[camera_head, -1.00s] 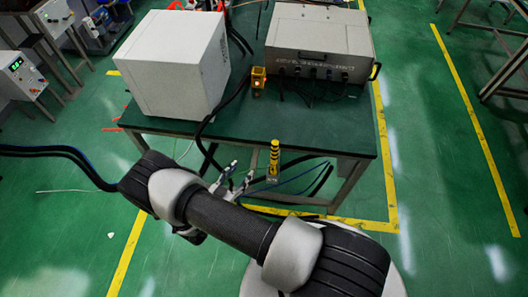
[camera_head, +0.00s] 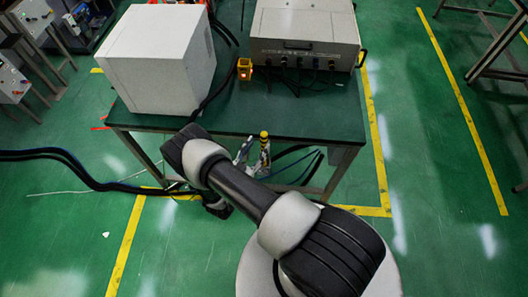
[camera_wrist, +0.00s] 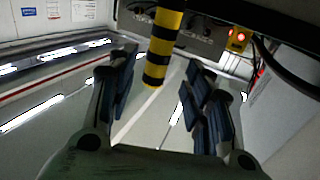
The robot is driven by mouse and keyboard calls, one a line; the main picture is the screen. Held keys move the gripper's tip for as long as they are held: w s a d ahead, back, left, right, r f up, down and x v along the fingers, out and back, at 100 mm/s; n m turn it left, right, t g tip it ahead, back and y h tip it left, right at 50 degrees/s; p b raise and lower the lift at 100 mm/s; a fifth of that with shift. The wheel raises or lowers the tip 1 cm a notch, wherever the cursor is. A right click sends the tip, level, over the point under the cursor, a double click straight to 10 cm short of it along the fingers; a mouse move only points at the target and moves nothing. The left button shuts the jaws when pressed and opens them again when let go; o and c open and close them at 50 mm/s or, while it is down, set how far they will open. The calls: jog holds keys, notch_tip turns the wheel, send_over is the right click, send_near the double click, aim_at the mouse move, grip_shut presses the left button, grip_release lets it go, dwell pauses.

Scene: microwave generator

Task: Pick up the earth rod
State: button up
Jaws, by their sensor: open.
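The earth rod is a yellow and black banded rod. In the wrist view the rod (camera_wrist: 163,45) comes down from the top edge, and its banded end lies in the gap between my two fingers. My gripper (camera_wrist: 160,92) is open, with dark blue pads on both sides and visible room around the rod. In the head view the rod (camera_head: 264,137) shows at the front edge of the table, its yellow top visible. My gripper (camera_head: 254,158) is right at it there, partly covering its lower part. I cannot tell whether a pad touches it.
The green table (camera_head: 290,118) holds a large white box (camera_head: 160,60), a grey instrument case (camera_head: 305,35) and a small yellow device (camera_head: 244,69) with cables. More cables (camera_head: 300,165) hang below the table's front edge. Open green floor lies to the right.

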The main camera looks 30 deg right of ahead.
aim_at(262, 141)
jog(key=x, duration=0.5)
jog(key=shift+d, duration=0.25)
jog(key=shift+c, duration=0.4)
grip_shut()
